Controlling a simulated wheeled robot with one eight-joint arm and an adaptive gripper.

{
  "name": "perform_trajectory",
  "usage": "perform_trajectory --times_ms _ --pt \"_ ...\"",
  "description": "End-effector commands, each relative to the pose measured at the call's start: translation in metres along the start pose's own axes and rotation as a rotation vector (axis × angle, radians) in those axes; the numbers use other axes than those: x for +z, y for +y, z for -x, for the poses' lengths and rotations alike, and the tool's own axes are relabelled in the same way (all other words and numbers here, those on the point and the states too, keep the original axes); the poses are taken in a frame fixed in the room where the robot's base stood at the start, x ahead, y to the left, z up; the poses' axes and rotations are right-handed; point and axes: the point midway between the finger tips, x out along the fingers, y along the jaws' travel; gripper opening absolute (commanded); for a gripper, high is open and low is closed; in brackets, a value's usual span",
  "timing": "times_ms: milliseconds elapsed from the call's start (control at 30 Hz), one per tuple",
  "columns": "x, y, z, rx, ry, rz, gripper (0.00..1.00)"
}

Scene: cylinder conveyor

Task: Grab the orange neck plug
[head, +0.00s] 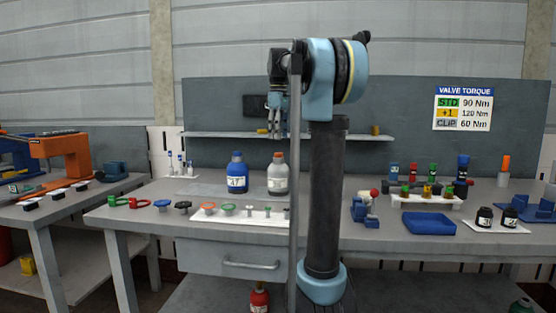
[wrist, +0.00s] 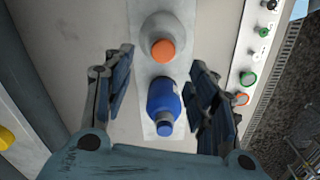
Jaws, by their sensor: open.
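An orange-rimmed plug (head: 208,206) lies at the left end of a white tray at the bench front, beside a green-rimmed one (head: 229,208). In the wrist view the orange-rimmed plug (wrist: 242,98) is at the right, outside the fingers. A white bottle (head: 278,178) with an orange top (head: 278,155) stands upright beside a blue bottle (head: 237,178). My gripper (head: 273,132) is open and empty, above the bottles and pointing down. In the wrist view the orange top (wrist: 163,50) and the blue bottle (wrist: 163,98) show between the spread fingers (wrist: 163,57).
Other small rings and knobs (head: 160,203) lie left of the tray. A shelf (head: 222,135) runs behind my gripper. A thin grey post (head: 294,200) stands in front of the bench in the head view. A blue tray (head: 428,223) and fittings occupy the right side.

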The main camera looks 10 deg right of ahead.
Motion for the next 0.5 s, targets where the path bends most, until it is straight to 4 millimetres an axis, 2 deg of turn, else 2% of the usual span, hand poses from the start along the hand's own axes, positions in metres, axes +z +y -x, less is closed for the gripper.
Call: perform_trajectory --times_ms 100,367,500 --pt "0.0 0.0 -0.013 0.0 0.0 0.0 0.52" --pt "-0.001 -0.001 -0.029 0.0 0.0 0.0 0.52" --pt "-0.002 -0.003 -0.049 0.0 0.0 0.001 0.52"
